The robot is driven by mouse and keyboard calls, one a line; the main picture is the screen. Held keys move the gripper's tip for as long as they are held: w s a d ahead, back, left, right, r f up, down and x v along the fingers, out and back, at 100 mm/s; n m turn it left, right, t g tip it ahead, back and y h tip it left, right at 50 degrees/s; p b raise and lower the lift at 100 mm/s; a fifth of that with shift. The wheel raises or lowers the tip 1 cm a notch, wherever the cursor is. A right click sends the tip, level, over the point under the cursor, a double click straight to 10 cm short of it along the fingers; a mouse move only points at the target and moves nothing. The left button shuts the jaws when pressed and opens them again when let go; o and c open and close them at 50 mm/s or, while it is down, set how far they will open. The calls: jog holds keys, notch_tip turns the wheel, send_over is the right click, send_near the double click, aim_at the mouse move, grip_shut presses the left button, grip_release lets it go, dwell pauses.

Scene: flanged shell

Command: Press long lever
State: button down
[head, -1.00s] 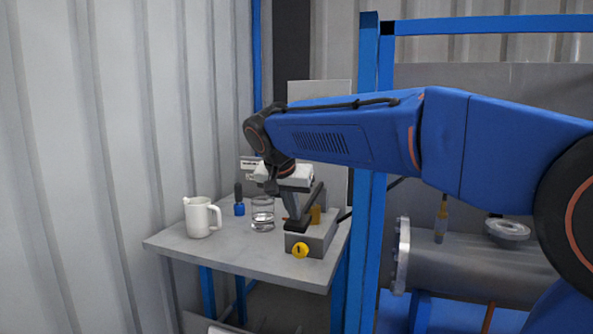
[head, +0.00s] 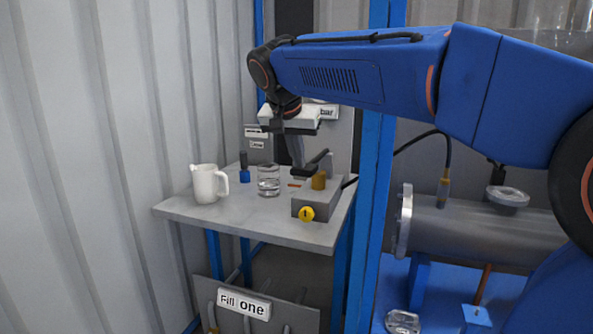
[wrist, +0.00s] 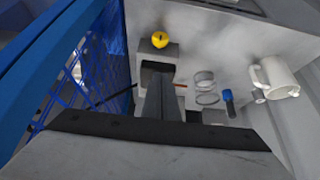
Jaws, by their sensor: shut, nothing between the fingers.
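A "Fill one" sign (head: 244,304) hangs below.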

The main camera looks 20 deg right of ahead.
jog(key=v, duration=0.7)
jog(key=shift+s+a+r, duration=0.2)
jog(key=shift+s+r, duration=0.05)
jog(key=shift+r, duration=0.05)
jog(key=s+d+f+n+y, duration=0.1)
jog(key=s+d+f+n, duration=0.2)
jog(key=s+f, duration=1)
jog(key=s+d+f+n+y, duration=0.2)
jog(key=s+d+f+n, duration=0.2)
jog(key=s+f, duration=1)
jog(key=d+f, duration=0.3)
jog(key=f, duration=0.3)
jog(key=shift+f+y, duration=0.2)
jog(key=shift+y, duration=0.1)
jog(key=shift+d, duration=0.1)
